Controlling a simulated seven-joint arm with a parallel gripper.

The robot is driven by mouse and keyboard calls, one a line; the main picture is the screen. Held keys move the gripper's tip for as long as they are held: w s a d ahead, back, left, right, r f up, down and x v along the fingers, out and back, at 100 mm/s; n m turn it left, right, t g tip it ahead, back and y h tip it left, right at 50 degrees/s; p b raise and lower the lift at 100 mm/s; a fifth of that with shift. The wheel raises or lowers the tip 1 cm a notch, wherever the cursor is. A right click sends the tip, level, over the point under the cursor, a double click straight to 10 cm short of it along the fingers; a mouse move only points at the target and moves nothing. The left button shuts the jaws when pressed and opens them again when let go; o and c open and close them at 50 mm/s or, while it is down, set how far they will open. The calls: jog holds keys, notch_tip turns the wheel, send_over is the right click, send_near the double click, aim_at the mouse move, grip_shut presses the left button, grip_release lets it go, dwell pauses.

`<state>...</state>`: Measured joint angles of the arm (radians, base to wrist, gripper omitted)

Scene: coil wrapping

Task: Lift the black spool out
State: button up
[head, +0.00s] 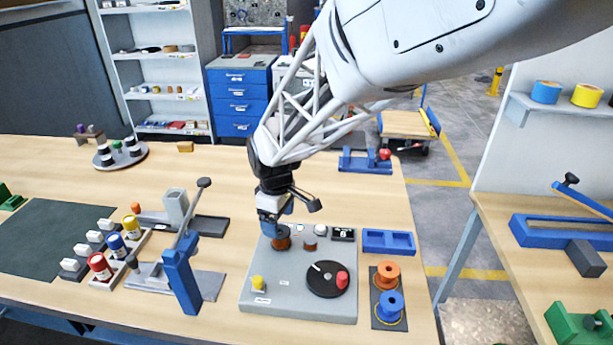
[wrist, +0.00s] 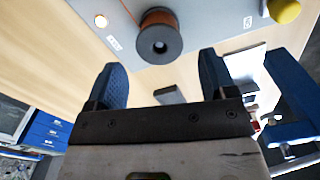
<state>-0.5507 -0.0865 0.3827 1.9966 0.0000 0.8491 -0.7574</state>
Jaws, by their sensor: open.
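The black spool (wrist: 158,42) stands on the grey machine plate, its dark hub and hollow centre showing, with copper-brown winding around it. In the head view the spool (head: 281,242) is at the plate's back left, partly hidden by my gripper (head: 275,226). My gripper is open and empty, pointing down above the spool. In the wrist view the spool shows beyond the two blue fingertips, roughly between them and apart from them.
The grey plate (head: 265,307) also carries a black disc (head: 322,282) with a red knob, a small brown post (head: 310,245) and a yellow knob (head: 258,283). A blue tray (head: 388,253) and orange and blue spools (head: 387,275) stand right. A blue lever stand (head: 182,272) is left.

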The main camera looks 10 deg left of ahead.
jog(key=shift+f, duration=0.25)
jog(key=shift+f, duration=2.6)
jog(key=c, duration=1)
jog(key=shift+r, duration=0.1)
jog(key=shift+r, duration=4.95)
